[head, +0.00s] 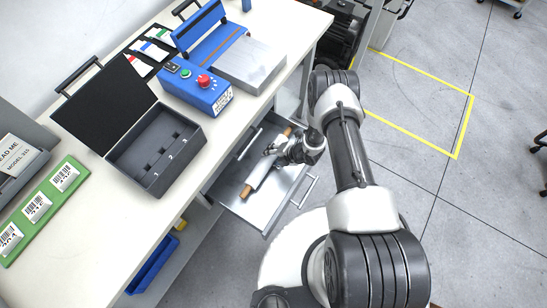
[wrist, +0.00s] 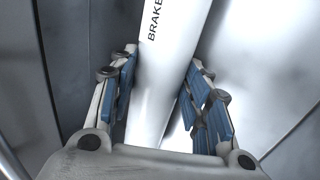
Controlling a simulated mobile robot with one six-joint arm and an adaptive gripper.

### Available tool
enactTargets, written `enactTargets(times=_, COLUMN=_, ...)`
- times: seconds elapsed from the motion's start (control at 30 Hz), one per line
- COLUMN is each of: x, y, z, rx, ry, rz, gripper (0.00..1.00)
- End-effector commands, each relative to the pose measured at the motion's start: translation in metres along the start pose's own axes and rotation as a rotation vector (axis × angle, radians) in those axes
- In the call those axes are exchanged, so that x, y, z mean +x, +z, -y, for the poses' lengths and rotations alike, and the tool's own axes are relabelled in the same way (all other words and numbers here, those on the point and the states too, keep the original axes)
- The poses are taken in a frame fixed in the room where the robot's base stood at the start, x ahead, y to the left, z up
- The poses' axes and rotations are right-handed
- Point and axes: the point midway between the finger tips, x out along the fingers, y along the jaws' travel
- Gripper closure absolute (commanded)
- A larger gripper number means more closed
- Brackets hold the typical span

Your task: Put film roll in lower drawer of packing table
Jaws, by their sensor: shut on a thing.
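The film roll (head: 259,174) is white with brown core ends. It lies lengthwise over the open lower drawer (head: 272,213) of the packing table (head: 145,232). My gripper (head: 271,150) is shut on the roll near its middle, with the arm reaching in from the right. In the wrist view the white roll (wrist: 168,60), with the printed letters "BRAKE", passes between my blue-padded fingers, with shiny metal drawer surfaces around it. I cannot tell whether the roll touches the drawer floor.
The drawer front has a bar handle (head: 304,191); another handle (head: 249,143) sits above, at the table edge. On the table stand an open black case (head: 157,151), a blue control box (head: 197,87) and a green board (head: 43,205). A blue bin (head: 152,264) sits below.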

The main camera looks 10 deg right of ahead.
Motion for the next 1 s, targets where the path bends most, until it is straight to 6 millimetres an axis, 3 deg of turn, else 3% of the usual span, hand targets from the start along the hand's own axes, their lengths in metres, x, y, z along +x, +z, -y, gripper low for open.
enactTargets(times=0.07, x=0.0085, y=0.0006, z=0.0054, rx=-0.001, ry=0.002, rz=0.001, gripper=0.97)
enactTargets(times=0.4, x=0.0102, y=0.0010, z=0.0063, rx=-0.001, ry=0.003, rz=0.002, gripper=0.97)
enactTargets(times=0.43, x=0.0100, y=0.0004, z=0.0070, rx=0.000, ry=0.001, rz=0.001, gripper=0.55)
enactTargets(times=0.7, x=0.0094, y=0.0003, z=0.0066, rx=0.000, ry=0.001, rz=0.001, gripper=0.37)
enactTargets(times=1.0, x=0.0092, y=0.0003, z=0.0065, rx=0.000, ry=0.001, rz=0.001, gripper=0.36)
